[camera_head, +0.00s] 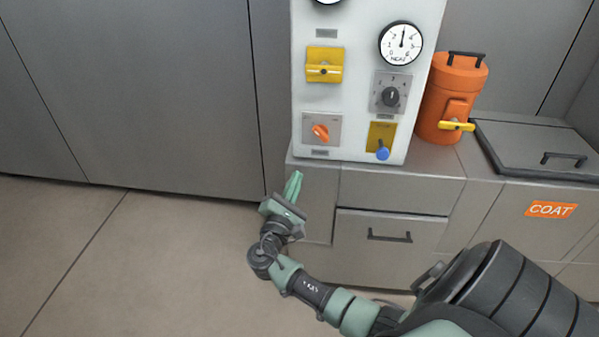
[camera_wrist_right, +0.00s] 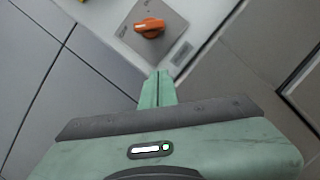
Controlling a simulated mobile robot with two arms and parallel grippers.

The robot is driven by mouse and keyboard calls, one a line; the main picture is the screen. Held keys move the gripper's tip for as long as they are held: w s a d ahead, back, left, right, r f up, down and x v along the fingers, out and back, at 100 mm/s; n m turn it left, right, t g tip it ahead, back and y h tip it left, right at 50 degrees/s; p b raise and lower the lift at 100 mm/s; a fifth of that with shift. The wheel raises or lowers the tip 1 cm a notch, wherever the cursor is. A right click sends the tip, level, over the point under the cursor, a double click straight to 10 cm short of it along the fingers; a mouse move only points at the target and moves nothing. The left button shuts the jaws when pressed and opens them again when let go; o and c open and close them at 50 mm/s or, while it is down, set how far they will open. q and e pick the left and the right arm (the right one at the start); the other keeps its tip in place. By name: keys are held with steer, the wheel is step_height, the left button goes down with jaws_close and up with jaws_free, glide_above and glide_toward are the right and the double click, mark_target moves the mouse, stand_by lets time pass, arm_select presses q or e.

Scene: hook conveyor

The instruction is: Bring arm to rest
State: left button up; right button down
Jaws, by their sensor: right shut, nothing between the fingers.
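My right arm comes in from the lower right in the head view. Its gripper (camera_head: 293,186) is shut and empty, in front of the cabinet and below the left side of the white control panel (camera_head: 350,90). In the right wrist view the green fingers (camera_wrist_right: 157,88) are together with nothing between them. An orange knob (camera_head: 320,132) on the panel's lower left is apart from the fingertips; it also shows in the right wrist view (camera_wrist_right: 149,27). My left gripper is not in view.
The panel also has a yellow switch (camera_head: 324,66), a black dial (camera_head: 391,96), a blue-tipped lever (camera_head: 383,151) and a gauge (camera_head: 401,43). An orange canister (camera_head: 452,95) stands right of it. A drawer (camera_head: 388,240) is below. The floor (camera_head: 130,260) at left is clear.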

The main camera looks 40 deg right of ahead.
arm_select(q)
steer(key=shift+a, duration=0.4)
arm_select(e)
steer(key=shift+s+f, duration=0.1)
steer(key=shift+s, duration=0.05)
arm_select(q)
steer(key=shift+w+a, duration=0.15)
